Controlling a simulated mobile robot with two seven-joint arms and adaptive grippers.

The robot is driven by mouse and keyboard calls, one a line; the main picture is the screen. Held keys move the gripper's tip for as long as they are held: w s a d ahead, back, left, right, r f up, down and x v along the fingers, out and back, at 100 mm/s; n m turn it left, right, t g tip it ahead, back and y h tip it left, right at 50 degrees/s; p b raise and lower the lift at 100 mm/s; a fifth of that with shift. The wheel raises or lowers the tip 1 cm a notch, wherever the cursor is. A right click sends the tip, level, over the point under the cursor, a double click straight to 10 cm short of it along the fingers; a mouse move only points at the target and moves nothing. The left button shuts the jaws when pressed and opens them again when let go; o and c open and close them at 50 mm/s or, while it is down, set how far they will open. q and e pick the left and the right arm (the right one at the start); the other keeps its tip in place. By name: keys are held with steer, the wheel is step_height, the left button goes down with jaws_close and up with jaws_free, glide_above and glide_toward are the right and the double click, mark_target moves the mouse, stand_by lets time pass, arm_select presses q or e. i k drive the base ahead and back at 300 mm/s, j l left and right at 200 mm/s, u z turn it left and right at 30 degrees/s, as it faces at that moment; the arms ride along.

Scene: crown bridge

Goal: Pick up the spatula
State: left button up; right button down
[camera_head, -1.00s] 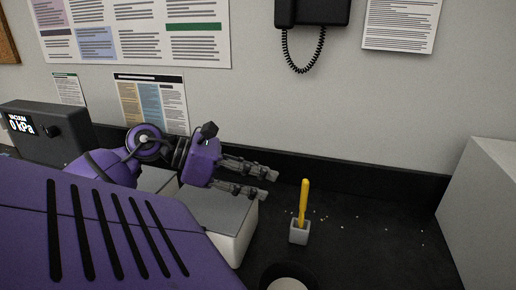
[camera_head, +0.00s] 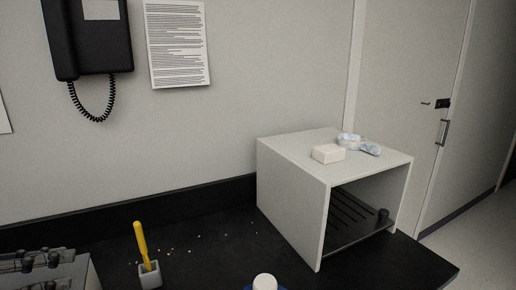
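A yellow handle (camera_head: 141,243), which looks like the spatula's, stands nearly upright in a small grey square holder (camera_head: 150,275) on the black bench. Its lower end is hidden inside the holder. My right gripper is not in view.
A white open-fronted box (camera_head: 292,203) stands on the bench (camera_head: 215,262) at right, with a small white block (camera_head: 328,153) and crumpled wrapped items (camera_head: 352,141) on top. Pale crumbs lie behind the holder. A white-topped object (camera_head: 264,283) is at the bottom edge.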

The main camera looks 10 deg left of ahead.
mark_target(138, 227)
steer(key=k, duration=1.25)
